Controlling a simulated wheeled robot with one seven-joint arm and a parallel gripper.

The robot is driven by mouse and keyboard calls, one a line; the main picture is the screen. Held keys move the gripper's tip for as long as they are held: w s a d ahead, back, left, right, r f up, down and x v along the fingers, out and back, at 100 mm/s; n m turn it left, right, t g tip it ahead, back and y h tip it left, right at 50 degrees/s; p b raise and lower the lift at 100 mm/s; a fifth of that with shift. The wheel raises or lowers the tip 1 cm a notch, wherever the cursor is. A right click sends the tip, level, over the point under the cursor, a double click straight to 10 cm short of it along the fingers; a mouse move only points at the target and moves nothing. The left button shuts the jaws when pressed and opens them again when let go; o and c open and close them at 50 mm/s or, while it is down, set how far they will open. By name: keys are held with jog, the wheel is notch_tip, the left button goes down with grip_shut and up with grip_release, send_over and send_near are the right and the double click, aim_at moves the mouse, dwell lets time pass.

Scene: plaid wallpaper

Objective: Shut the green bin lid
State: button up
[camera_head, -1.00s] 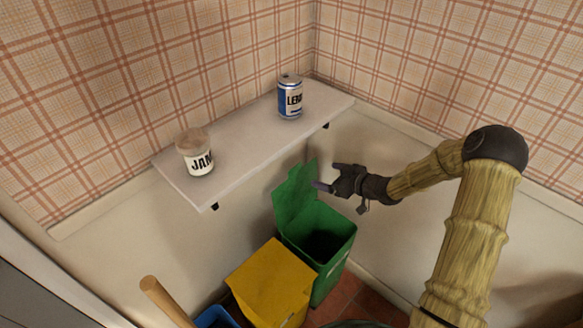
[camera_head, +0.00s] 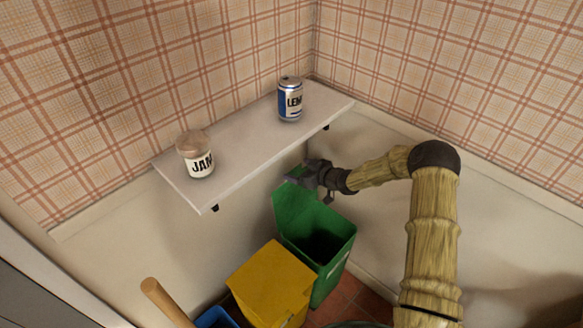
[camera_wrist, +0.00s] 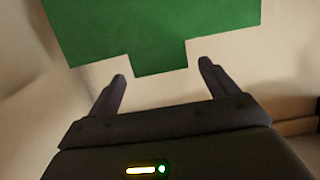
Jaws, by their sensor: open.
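The green bin (camera_head: 328,244) stands on the floor below the shelf, and its dark inside shows. Its green lid (camera_head: 295,207) stands raised at the bin's back left side. My gripper (camera_head: 303,170) is at the lid's upper edge and hides part of it. In the wrist view my gripper (camera_wrist: 163,72) is open, with nothing held between its two fingers. The green lid (camera_wrist: 150,28) fills the top of that view, and its tab reaches down between the fingertips. I cannot tell whether a finger touches the lid.
A white shelf (camera_head: 245,145) hangs just above and left of my gripper. It bears a jam jar (camera_head: 196,155) and a blue and silver can (camera_head: 290,99). A shut yellow bin (camera_head: 270,282) stands in front of the green one, with a blue bin (camera_head: 216,318) beside it.

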aim_at(295, 169)
jog(key=shift+x, duration=2.25)
jog(key=shift+c, duration=0.3)
jog(key=c, duration=1.3)
jog(key=shift+s, duration=0.1)
jog(key=shift+c, duration=0.2)
jog(key=shift+s, duration=0.1)
